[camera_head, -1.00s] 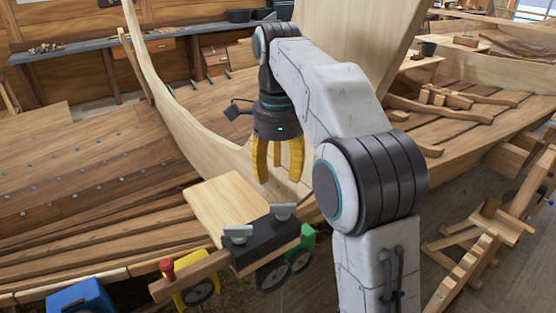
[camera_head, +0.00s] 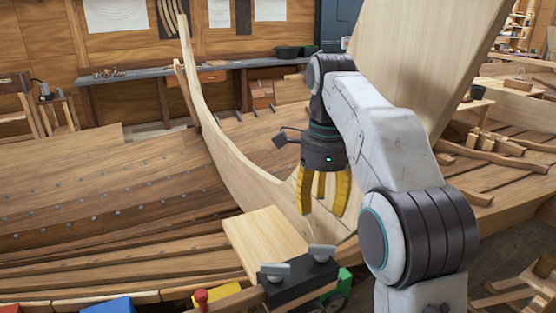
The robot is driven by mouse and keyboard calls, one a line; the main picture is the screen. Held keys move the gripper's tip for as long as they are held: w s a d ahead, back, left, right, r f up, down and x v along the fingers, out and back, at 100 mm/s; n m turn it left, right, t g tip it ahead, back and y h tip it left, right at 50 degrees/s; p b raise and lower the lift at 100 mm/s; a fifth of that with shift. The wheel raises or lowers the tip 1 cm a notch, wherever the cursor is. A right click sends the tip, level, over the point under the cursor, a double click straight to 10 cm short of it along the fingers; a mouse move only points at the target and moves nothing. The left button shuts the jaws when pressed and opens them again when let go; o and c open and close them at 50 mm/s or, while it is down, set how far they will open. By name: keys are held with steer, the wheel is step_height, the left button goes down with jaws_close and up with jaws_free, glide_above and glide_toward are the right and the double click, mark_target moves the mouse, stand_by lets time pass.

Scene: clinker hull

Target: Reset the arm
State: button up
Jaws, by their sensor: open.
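My gripper (camera_head: 322,192) has yellow fingers and hangs from my white and dark grey arm, right of the middle. Its fingers point down and are spread apart, with nothing between them. It appears above and in front of a light wooden board (camera_head: 264,236) and near the pale curved timber (camera_head: 262,182). The picture does not show how far it is from either.
A black block (camera_head: 300,283) with two grey handles sits at the board's front edge. A red peg (camera_head: 201,298) and blue block (camera_head: 108,306) show at the bottom. The plank hull (camera_head: 110,205) fills the left. A workbench (camera_head: 150,78) stands behind.

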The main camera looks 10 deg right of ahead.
steer(key=s+f+n+t, duration=0.2)
steer(key=s+f+n, duration=0.4)
steer(key=s+n, duration=0.4)
steer(key=s+d+f+n+t, duration=0.1)
steer(key=s+f+n+t, duration=0.1)
steer(key=s+f+n, duration=0.5)
steer(key=shift+s+f+n+t, duration=0.15)
steer(key=shift+s+n+t, duration=0.15)
steer(key=shift+s+n, duration=1.9)
steer(key=shift+s+d+f+m, duration=0.1)
steer(key=shift+s+m, duration=0.15)
steer(key=shift+m, duration=0.05)
